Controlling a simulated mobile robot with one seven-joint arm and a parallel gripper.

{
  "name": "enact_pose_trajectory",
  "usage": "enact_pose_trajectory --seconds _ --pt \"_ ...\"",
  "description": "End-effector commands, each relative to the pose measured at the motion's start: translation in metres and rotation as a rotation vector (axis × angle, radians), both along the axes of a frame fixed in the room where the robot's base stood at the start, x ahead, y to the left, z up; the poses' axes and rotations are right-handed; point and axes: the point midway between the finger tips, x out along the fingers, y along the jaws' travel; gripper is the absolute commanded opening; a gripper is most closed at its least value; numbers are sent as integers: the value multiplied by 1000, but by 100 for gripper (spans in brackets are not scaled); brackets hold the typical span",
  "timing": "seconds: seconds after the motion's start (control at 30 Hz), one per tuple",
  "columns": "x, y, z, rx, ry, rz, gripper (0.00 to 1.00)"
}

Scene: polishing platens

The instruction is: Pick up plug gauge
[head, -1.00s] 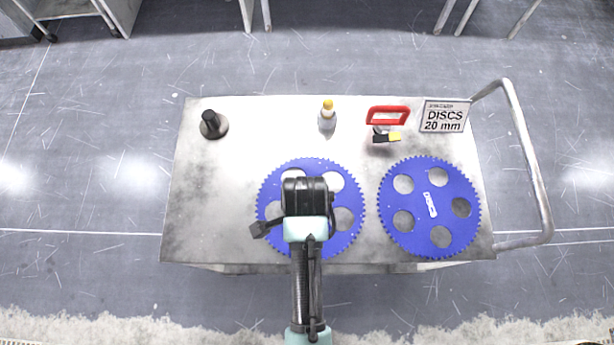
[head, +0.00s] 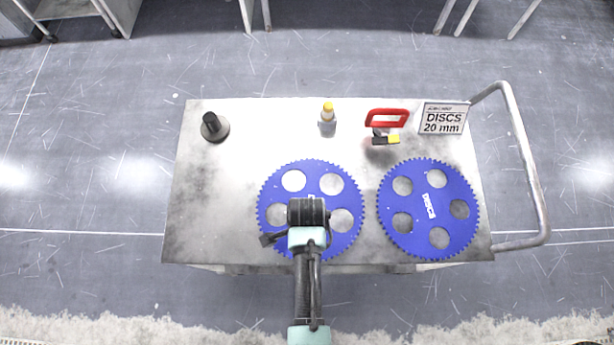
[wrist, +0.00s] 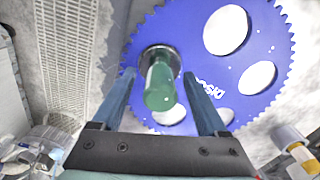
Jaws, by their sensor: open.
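The plug gauge shows in the wrist view as a green handle (wrist: 160,90) with a round metal collar at its far end. It stands at the blue toothed disc (wrist: 205,78), where one of the disc's holes would be; I cannot tell how deep it sits. My gripper (wrist: 158,75) is open, with one finger on each side of the handle and gaps visible. In the head view my gripper (head: 308,212) is over the left blue disc (head: 312,196) and hides the gauge.
The metal cart top (head: 225,225) also holds a second blue disc (head: 428,180), a black knobbed piece (head: 214,127), a yellow-capped bottle (head: 327,120), a red-handled tool (head: 387,118) and a DISCS sign (head: 443,118).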

Motion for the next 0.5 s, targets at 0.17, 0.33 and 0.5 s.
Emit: enact_pose_trajectory --seconds 0.17,0.33,0.5 --pt "0 0 0 0 0 0 58" --pt "0 0 0 0 1 0 27" --pt "0 0 0 0 1 0 0"
